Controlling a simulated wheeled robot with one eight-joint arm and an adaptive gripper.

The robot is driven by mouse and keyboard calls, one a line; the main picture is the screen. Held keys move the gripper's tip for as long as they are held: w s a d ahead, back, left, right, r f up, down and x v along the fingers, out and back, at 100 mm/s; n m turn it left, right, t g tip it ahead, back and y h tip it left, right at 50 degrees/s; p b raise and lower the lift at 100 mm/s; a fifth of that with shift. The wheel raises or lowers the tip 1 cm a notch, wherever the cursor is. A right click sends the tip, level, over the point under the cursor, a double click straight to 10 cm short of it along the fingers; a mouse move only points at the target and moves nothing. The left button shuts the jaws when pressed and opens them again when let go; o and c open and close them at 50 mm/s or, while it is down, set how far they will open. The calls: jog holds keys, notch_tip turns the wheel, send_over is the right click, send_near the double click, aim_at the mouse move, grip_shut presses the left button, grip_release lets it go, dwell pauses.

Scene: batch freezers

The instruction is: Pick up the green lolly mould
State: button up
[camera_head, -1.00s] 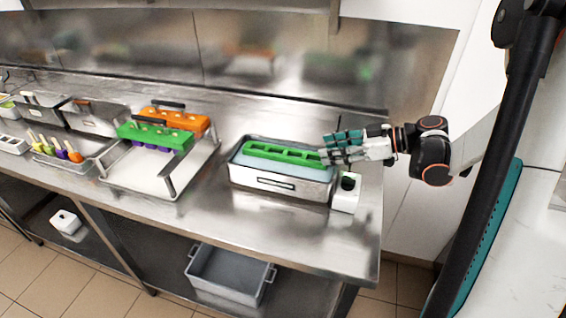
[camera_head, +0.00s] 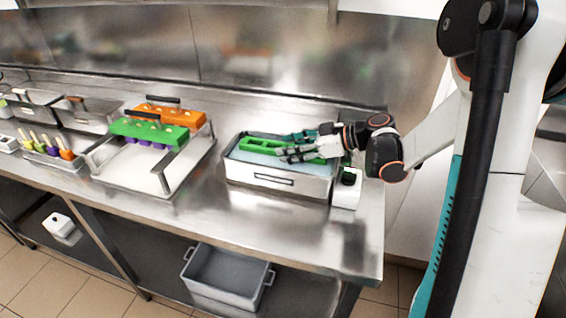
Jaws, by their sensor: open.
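A long green mould (camera_head: 260,144) with open pockets lies in a rectangular metal basin (camera_head: 262,180) of pale blue liquid on the counter. My gripper (camera_head: 283,146) is open, with its fingers spread just above or beside the right half of this mould. Whether they touch it, I cannot tell. The fingers hide part of the mould. Another green block (camera_head: 150,131), with a dark handle and purple pieces below it, sits on a metal rack to the left.
An orange block (camera_head: 172,115) sits behind the green one on the rack (camera_head: 138,172). A small white box (camera_head: 346,190) stands right of the basin. Colourful lollies (camera_head: 45,147) stand in a tray at left. A grey crate (camera_head: 228,278) is under the counter. The counter front is clear.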

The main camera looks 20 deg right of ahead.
jog(key=shift+r, duration=0.1)
jog(key=c, duration=0.9)
